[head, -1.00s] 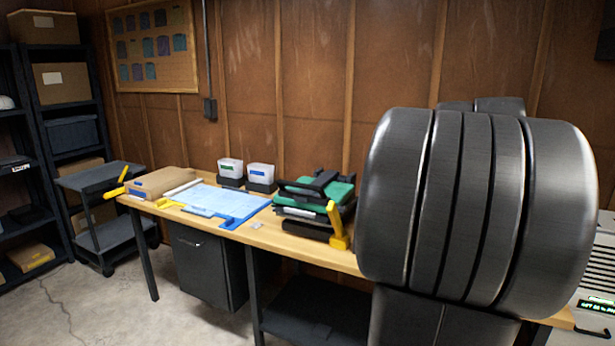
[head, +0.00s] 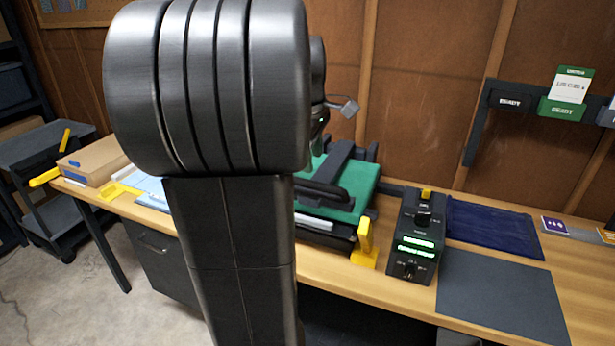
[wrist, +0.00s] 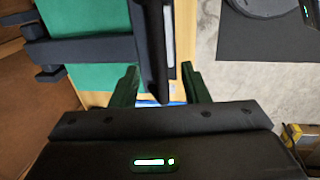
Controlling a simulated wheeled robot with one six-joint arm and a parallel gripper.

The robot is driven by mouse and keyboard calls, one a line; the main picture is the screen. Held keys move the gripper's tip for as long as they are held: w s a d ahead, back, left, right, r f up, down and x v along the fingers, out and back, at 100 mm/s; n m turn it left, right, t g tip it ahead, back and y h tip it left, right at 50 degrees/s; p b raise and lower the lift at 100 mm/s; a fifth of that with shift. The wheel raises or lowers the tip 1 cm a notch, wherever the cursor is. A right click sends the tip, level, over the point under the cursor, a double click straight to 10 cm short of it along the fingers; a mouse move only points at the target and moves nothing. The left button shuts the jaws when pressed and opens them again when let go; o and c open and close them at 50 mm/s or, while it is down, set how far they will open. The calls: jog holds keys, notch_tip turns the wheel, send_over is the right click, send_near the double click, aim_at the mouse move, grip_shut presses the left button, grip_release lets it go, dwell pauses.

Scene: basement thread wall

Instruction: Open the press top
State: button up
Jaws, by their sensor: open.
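The press (head: 345,200) stands on the workbench in the head view, partly hidden behind my arm. It has a green plate, a black top frame with a bar handle (head: 322,193), and a yellow lever (head: 364,245) at its front right corner. In the wrist view, the green plate (wrist: 95,18) and a black arm of the press (wrist: 88,49) are at upper left. A black bar with a pale strip (wrist: 158,45) runs between the fingers of my gripper (wrist: 160,88). The gripper is open; contact with the bar cannot be told. In the head view my arm hides the fingers.
Right of the press are a black control box (head: 415,235) with green displays, a dark blue cloth (head: 495,228) and a grey mat (head: 500,290). A cardboard box (head: 92,162) lies at the bench's left end. A wall rack (head: 510,100) holds cards.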

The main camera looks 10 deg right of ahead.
aim_at(313, 182)
jog(key=f, duration=0.2)
jog(key=w+f, duration=0.1)
jog(key=f, duration=0.4)
jog(key=shift+w+d+f, duration=0.2)
jog(key=shift+w+d, duration=0.05)
grip_shut()
